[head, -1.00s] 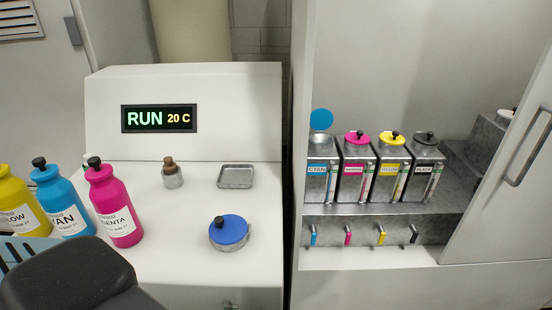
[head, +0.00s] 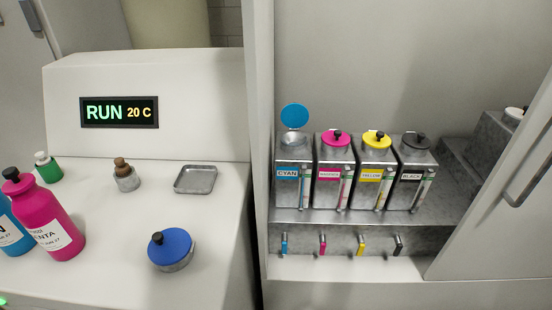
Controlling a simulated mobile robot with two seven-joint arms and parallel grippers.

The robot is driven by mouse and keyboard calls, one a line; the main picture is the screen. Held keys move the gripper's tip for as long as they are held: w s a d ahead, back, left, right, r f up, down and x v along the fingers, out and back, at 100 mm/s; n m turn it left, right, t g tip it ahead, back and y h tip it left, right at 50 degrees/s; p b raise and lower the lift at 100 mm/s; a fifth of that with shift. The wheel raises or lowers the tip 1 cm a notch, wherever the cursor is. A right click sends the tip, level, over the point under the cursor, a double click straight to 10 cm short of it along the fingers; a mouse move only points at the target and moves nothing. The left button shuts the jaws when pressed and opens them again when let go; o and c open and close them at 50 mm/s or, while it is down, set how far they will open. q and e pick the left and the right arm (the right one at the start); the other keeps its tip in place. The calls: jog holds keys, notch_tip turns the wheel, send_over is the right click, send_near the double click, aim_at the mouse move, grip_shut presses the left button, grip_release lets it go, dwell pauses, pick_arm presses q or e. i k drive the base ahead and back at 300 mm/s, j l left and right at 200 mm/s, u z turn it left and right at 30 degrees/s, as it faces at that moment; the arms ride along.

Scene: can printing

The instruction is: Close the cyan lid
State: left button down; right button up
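The cyan lid (head: 295,116) stands raised, tilted up behind the round opening (head: 294,140) of the cyan tank (head: 292,185). The tank is the leftmost in a row on a metal shelf inside the cabinet. The magenta lid (head: 336,138), yellow lid (head: 376,139) and black lid (head: 415,140) lie down on their tanks. Neither of my grippers shows in the head view.
A blue-lidded round container (head: 171,249), a small metal tray (head: 195,179), a brown-capped jar (head: 126,176), a green bottle (head: 48,168) and a magenta bottle (head: 45,220) stand on the left counter. A cabinet door (head: 510,215) with a handle covers the right side. Small coloured taps sit below the tanks.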

aim_at(294, 116)
jog(key=k, duration=0.55)
jog(key=k+l+u, duration=0.1)
jog(key=u, duration=1.65)
jog(key=i+l, duration=0.1)
jog(key=l, duration=0.3)
jog(key=i+l, duration=0.1)
jog(key=l, duration=0.35)
jog(key=i+l, duration=0.1)
jog(key=l, duration=0.3)
jog(key=i+l, duration=0.1)
jog(key=l, duration=0.3)
jog(key=i+l, duration=0.1)
jog(key=l, duration=0.3)
